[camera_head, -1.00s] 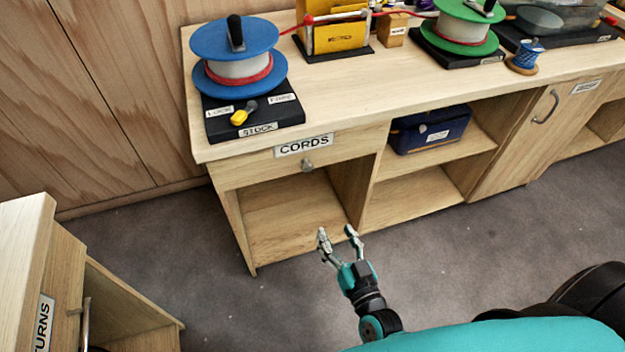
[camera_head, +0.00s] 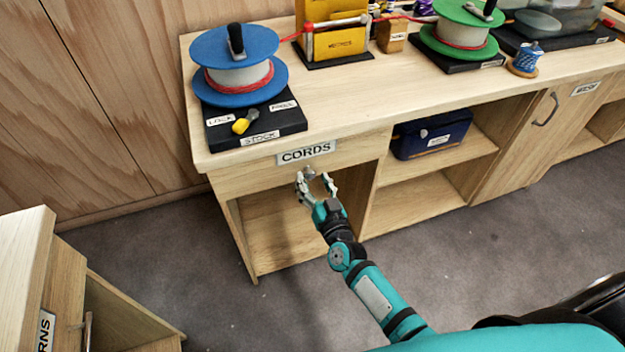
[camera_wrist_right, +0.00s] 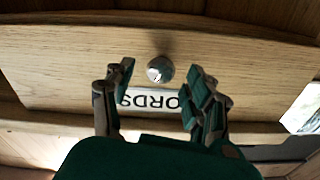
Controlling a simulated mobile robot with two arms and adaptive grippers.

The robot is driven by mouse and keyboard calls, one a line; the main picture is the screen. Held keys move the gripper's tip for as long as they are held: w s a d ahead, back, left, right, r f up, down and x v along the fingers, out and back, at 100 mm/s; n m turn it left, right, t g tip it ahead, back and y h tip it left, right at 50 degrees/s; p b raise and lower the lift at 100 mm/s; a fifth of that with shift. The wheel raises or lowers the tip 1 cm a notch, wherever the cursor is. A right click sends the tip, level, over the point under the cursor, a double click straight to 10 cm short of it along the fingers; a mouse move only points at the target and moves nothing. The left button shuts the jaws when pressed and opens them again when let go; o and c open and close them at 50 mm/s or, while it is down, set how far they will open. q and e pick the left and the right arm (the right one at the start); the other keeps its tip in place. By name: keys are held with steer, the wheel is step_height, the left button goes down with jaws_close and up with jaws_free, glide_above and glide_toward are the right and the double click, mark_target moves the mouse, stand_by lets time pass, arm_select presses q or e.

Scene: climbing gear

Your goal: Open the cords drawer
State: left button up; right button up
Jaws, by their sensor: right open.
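The cords drawer (camera_head: 352,150) is shut, at the left end of the wooden bench, under a label reading CORDS (camera_head: 306,152). Its round metal knob (camera_head: 309,173) is partly hidden by my gripper in the head view. In the right wrist view the knob (camera_wrist_right: 160,69) shows clearly on the drawer front (camera_wrist_right: 75,62), between and just beyond the fingertips. My right gripper (camera_head: 316,179) is open at the knob, its fingers on either side; I cannot tell whether they touch it. It also shows in the wrist view (camera_wrist_right: 160,82). My left gripper is not in view.
On the bench top (camera_head: 350,100) stand a blue spool (camera_head: 235,50) on a black STOCK base and a green spool (camera_head: 462,30). A dark blue box (camera_head: 432,134) sits on an open shelf. Another wooden cabinet (camera_head: 25,240) stands at lower left. Grey floor lies between.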

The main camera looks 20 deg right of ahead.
steer(key=shift+w, duration=0.5)
jaws_close()
